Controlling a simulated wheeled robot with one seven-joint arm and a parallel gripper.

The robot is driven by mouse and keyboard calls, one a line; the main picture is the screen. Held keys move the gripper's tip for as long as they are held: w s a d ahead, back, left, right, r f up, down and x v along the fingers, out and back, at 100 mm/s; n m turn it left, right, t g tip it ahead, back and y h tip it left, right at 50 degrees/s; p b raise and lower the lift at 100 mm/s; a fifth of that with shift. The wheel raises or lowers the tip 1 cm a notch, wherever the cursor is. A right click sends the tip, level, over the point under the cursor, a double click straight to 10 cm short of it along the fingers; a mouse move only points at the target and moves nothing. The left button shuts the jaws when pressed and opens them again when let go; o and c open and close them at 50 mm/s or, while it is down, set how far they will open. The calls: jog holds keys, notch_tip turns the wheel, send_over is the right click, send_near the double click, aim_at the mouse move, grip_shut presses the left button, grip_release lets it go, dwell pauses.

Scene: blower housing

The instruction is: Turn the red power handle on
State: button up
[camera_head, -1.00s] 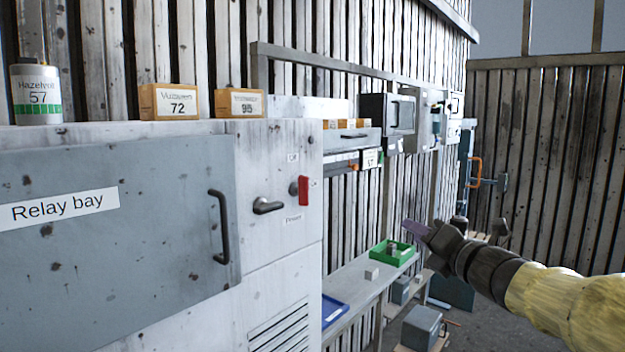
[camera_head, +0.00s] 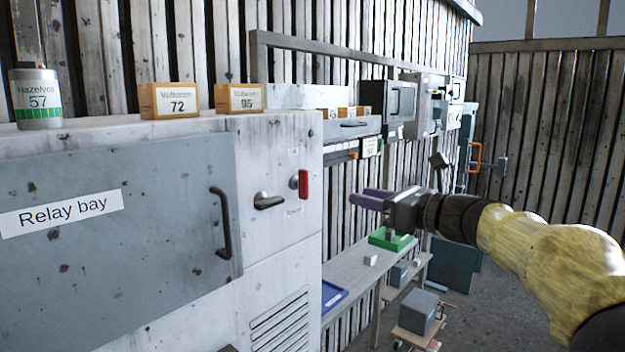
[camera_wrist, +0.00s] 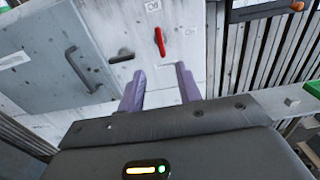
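The red power handle (camera_head: 303,184) is on the right part of the white cabinet front, hanging vertically from a dark round pivot, with small labels above and below it. In the wrist view the red handle (camera_wrist: 160,42) shows ahead of my fingers, slightly tilted. My gripper (camera_head: 370,198) is to the right of the handle in the head view, in free air and apart from it. Its two purple fingers (camera_wrist: 160,88) are spread with nothing between them.
A dark lever (camera_head: 268,201) sits just left of the red handle. The Relay bay door (camera_head: 120,215) has a dark pull handle (camera_head: 221,223). Boxes (camera_head: 170,101) and a can (camera_head: 37,97) stand on top. A shelf (camera_head: 350,272) with a green tray (camera_head: 390,240) is right of the cabinet.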

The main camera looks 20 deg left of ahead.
aim_at(308, 183)
jog(key=p+x, duration=0.3)
jog(key=x, duration=0.3)
jog(key=p+x, duration=0.3)
jog(key=x, duration=0.4)
jog(key=shift+w+a+r+p, duration=0.1)
jog(key=shift+r+p, duration=0.15)
jog(key=shift+p, duration=0.05)
jog(key=shift+w+a+f, duration=0.2)
jog(key=shift+a, duration=0.35)
grip_shut()
